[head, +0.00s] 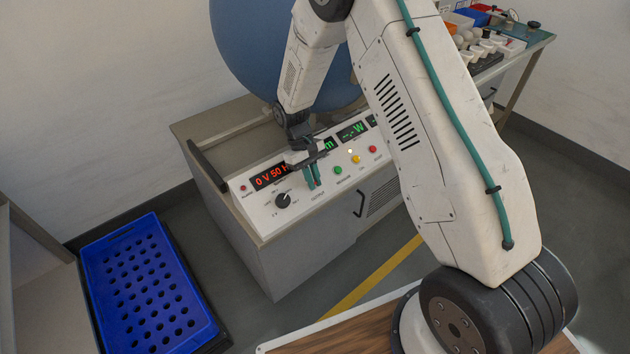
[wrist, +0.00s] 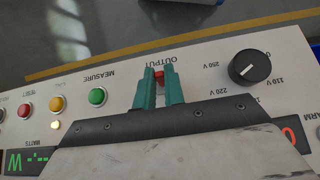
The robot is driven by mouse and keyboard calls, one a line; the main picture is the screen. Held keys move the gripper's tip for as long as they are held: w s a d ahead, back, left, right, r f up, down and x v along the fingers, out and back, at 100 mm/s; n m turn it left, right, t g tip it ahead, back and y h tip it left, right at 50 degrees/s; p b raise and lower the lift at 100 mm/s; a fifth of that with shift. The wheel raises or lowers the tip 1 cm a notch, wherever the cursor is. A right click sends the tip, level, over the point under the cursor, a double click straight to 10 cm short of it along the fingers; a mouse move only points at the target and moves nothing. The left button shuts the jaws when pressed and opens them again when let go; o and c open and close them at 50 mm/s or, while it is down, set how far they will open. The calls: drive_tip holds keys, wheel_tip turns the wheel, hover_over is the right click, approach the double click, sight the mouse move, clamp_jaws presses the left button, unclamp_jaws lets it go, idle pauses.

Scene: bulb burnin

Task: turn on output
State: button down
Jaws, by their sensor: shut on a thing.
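The control panel (head: 262,212) is the sloped white front of a grey cabinet. My gripper (head: 314,184), with green fingers, is down at the panel beside the OUTPUT label. In the wrist view my gripper (wrist: 158,82) is shut on the small red output switch (wrist: 159,75). The fingers hide most of the switch, so its position cannot be told. A black voltage knob (head: 283,200) is left of the gripper; it also shows in the wrist view (wrist: 250,67). The red display (head: 270,177) reads 0 V 50 H, partly covered by my gripper.
Green (head: 338,170), yellow (head: 357,159) and red (head: 373,149) buttons sit right of the gripper. A small pale-yellow lamp (head: 350,151) glows above them. A large blue sphere (head: 250,50) stands behind. A blue tray with holes (head: 100,262) is at left. Bulbs and cups crowd a back-right table (head: 542,40).

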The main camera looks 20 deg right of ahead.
drive_tip(key=shift+w+a+g+h, duration=0.1)
drive_tip(key=shift+w+g+h, duration=0.25)
drive_tip(key=shift+g, duration=0.65)
drive_tip(key=c, duration=1.5)
unclamp_jaws()
